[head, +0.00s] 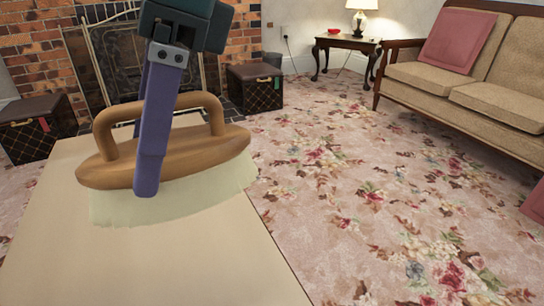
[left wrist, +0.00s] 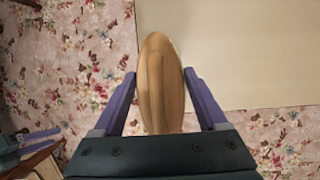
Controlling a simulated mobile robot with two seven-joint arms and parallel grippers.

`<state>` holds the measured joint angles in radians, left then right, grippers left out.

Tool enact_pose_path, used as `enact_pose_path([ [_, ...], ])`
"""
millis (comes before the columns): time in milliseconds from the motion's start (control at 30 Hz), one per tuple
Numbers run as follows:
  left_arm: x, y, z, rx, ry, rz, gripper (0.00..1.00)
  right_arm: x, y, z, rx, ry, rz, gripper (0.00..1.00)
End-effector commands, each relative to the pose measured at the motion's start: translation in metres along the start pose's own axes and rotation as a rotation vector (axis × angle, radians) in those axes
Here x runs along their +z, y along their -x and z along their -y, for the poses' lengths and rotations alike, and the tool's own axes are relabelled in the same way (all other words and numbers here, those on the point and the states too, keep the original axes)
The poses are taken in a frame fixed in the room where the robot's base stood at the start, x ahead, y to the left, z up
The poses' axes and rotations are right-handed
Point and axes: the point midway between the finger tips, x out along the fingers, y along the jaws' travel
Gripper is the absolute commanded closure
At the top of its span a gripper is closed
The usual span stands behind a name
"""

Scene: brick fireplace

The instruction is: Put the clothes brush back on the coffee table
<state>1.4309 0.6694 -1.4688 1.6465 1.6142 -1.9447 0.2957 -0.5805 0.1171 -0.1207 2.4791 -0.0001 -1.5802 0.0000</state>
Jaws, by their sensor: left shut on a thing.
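The clothes brush (head: 190,150) has a brown wooden back with a looped handle and pale bristles pointing down. My left gripper (head: 147,188) is shut on it, with one finger showing across its side. In the left wrist view the wooden back (left wrist: 160,85) lies between both fingers (left wrist: 160,72). The coffee table (head: 190,265) has a plain beige top, seen behind and below the brush. I cannot tell whether the bristles touch the top. What seems my right gripper (left wrist: 40,134) shows at the lower left there.
A floral carpet (head: 330,200) spreads right of the table, mostly clear. A sofa (head: 480,100) with pink cushions stands at the right. A side table (head: 345,42) with a lamp (head: 361,18), two dark boxes (head: 254,87) and a brick fireplace (head: 40,45) are at the back.

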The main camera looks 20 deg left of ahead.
Motion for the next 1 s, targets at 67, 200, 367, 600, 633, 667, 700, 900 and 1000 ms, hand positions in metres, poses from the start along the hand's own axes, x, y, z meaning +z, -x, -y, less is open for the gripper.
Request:
enact_pose_path([
  [67,-0.005,-0.011,0.001,-0.003,-0.006,0.001,1.0,0.004,-0.013,0.0,0.0,0.0,0.0,0.5],
  [200,-0.011,-0.028,0.002,-0.004,-0.011,0.003,1.0,0.008,-0.024,0.001,0.001,0.001,-0.001,0.5],
  [367,-0.028,-0.071,0.004,-0.004,-0.011,0.004,1.0,0.016,-0.05,0.001,0.002,0.002,-0.001,0.5],
  [600,-0.053,-0.134,0.007,-0.005,-0.012,0.004,1.0,0.028,-0.087,0.001,0.004,0.004,-0.001,0.5],
  [633,-0.055,-0.139,0.007,-0.005,-0.012,0.004,1.0,0.029,-0.09,0.002,0.004,0.005,-0.001,0.5],
  [667,-0.057,-0.144,0.008,-0.005,-0.012,0.003,1.0,0.03,-0.093,0.002,0.004,0.005,-0.001,0.5],
  [700,-0.059,-0.149,0.008,-0.005,-0.011,0.003,1.0,0.031,-0.096,0.002,0.004,0.004,-0.001,0.5],
  [900,-0.064,-0.16,0.009,-0.004,-0.01,0.002,1.0,0.033,-0.102,0.002,0.004,0.004,0.0,0.5],
  [1000,-0.069,-0.173,0.009,-0.005,-0.01,0.004,1.0,0.035,-0.111,0.002,0.004,0.004,0.0,0.5],
])
